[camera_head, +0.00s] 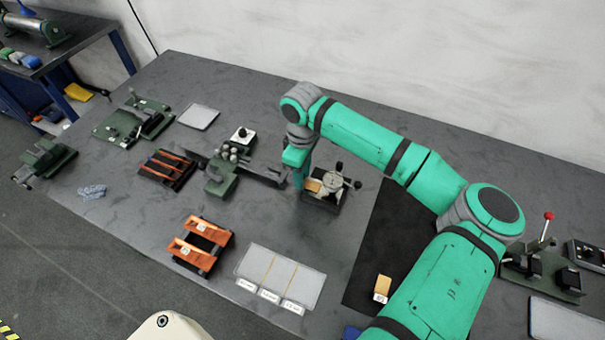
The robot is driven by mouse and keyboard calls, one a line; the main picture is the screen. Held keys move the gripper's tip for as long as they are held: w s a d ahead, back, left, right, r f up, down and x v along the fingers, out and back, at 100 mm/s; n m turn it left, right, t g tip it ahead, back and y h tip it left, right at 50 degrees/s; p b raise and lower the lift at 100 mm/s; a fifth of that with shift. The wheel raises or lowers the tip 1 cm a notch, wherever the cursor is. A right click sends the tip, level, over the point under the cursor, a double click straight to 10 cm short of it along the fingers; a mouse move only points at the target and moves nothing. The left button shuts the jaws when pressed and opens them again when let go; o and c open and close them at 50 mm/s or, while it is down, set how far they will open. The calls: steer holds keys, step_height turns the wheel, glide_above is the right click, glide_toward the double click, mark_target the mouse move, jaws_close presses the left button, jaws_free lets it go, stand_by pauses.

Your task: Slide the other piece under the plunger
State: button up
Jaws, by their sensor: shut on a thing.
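The gauge stand (338,185) with its round dial sits on the grey bench at the middle, on a dark base. My gripper (304,186) points down at the stand's left side, shut on a small tan piece (313,185). The piece lies low beside the dial. I cannot tell whether it is under the plunger, as the plunger tip is too small to make out. A second tan piece (384,282) with a white tag lies on the black mat (375,250) at the lower right, apart from my gripper.
A pale tray (281,275) with labelled sections lies in front of the stand. An orange-topped rack (201,243) is at its left. A green device (222,178) stands left of my gripper. A red-knobbed lever press (543,260) is at the far right.

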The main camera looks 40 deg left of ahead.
mark_target(318, 188)
steer(key=shift+w+d, duration=0.2)
steer(key=shift+d, duration=0.6)
steer(key=shift+w+d, duration=0.2)
steer(key=shift+d, duration=0.65)
steer(key=shift+w+d, duration=0.2)
steer(key=shift+d, duration=0.6)
stand_by(2.3)
steer(key=shift+f, duration=0.15)
stand_by(0.8)
steer(key=o, duration=0.7)
steer(key=shift+r, duration=0.3)
steer(key=shift+r, duration=1.25)
steer(key=o, duration=0.5)
steer(key=shift+o, duration=0.2)
steer(key=shift+r, duration=0.15)
